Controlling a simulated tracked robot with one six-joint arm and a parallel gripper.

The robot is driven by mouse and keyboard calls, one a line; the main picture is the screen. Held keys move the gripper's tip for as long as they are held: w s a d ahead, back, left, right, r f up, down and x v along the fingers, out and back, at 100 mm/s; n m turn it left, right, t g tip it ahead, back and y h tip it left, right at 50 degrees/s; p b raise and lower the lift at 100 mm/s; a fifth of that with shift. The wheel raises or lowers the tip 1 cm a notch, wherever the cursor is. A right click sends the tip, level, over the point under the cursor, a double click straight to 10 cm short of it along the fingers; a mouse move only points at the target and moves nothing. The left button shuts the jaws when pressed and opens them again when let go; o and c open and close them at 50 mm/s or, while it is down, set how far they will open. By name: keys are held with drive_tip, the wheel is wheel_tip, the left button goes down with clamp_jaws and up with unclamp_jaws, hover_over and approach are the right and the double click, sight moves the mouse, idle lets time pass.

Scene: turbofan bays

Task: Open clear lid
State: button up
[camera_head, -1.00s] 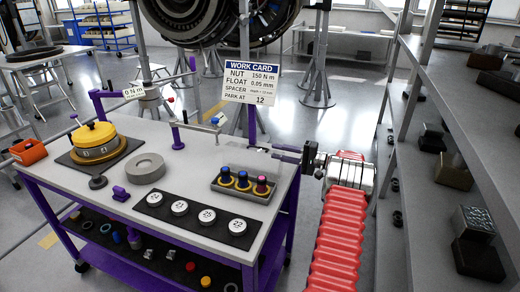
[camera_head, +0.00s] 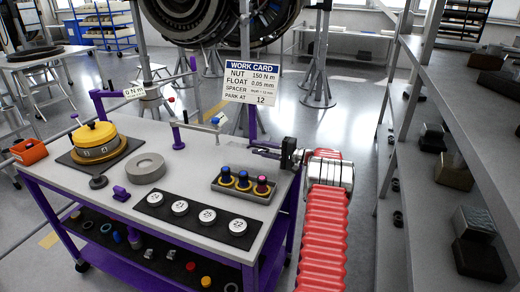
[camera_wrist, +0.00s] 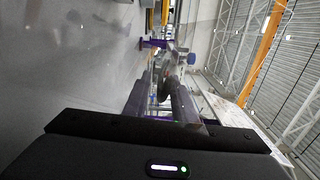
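The grey tray (camera_head: 240,194) near the right side of the bench holds three dark knobs with blue, purple and pink tops on yellow rings. The clear lid is hard to make out; I cannot tell its exact position or whether it is up or down. My gripper (camera_head: 258,150) reaches in from the right, above the bench's right edge and behind the tray. Its two fingers also show in the wrist view (camera_wrist: 160,100), apart with a gap between them. A dark, blurred form and a faint clear sheen show beyond them, and no grip on anything is visible.
A black strip (camera_head: 166,212) with several white numbered discs lies in front of the tray. A grey ring (camera_head: 146,168), a yellow-topped part (camera_head: 94,136) and purple stands (camera_head: 177,137) occupy the left and back. A work card (camera_head: 251,78) stands behind; shelves (camera_head: 430,150) line the right.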

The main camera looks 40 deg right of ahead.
clamp_jaws()
drive_tip(key=shift+f, duration=0.1)
drive_tip(key=shift+f, duration=0.1)
idle(0.3)
drive_tip(key=shift+s+a+r, duration=0.2)
drive_tip(key=shift+a+r, duration=0.15)
drive_tip(key=shift+r, duration=0.2)
drive_tip(key=shift+s+a+r, duration=0.2)
drive_tip(key=shift+a+r, duration=0.15)
drive_tip(key=shift+r, duration=0.2)
drive_tip(key=shift+o, duration=0.5)
unclamp_jaws()
drive_tip(key=shift+r, duration=0.15)
drive_tip(key=shift+d, duration=0.1)
